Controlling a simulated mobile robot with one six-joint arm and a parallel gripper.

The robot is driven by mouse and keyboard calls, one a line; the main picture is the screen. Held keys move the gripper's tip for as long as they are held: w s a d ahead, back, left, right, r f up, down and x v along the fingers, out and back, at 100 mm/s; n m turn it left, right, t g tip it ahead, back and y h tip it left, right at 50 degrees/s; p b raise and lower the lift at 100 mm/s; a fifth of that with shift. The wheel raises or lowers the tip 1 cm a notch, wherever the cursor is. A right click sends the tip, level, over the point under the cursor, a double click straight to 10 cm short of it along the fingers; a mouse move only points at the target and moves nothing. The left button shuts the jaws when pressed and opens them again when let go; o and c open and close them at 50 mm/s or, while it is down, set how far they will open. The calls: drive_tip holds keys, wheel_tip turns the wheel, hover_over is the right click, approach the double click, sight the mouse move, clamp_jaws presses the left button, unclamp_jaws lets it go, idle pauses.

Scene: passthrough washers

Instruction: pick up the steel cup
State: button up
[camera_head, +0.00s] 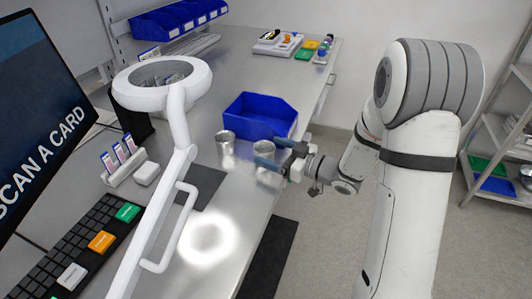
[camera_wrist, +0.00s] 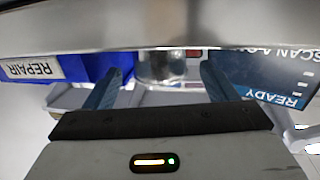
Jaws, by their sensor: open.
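One steel cup (camera_head: 226,142) is on the left, in front of the blue bin. In the wrist view a steel cup (camera_wrist: 161,68) shows in the gap between the spread fingers of my gripper (camera_wrist: 163,70). I see no finger clearly touching it.
A blue bin (camera_head: 260,117) stands just behind the cups. A white ring lamp (camera_head: 162,99) on a post rises at the left, near a keyboard (camera_head: 88,250) and monitor (camera_head: 40,100). The counter in front of the cups is mostly clear.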

sight(257, 146)
drive_tip(key=x, duration=0.5)
drive_tip(key=shift+p, duration=0.35)
drive_tip(key=shift+c, duration=0.3)
drive_tip(key=c, duration=1.1)
wheel_tip(257, 146, up, 10)
drive_tip(key=shift+f, duration=0.1)
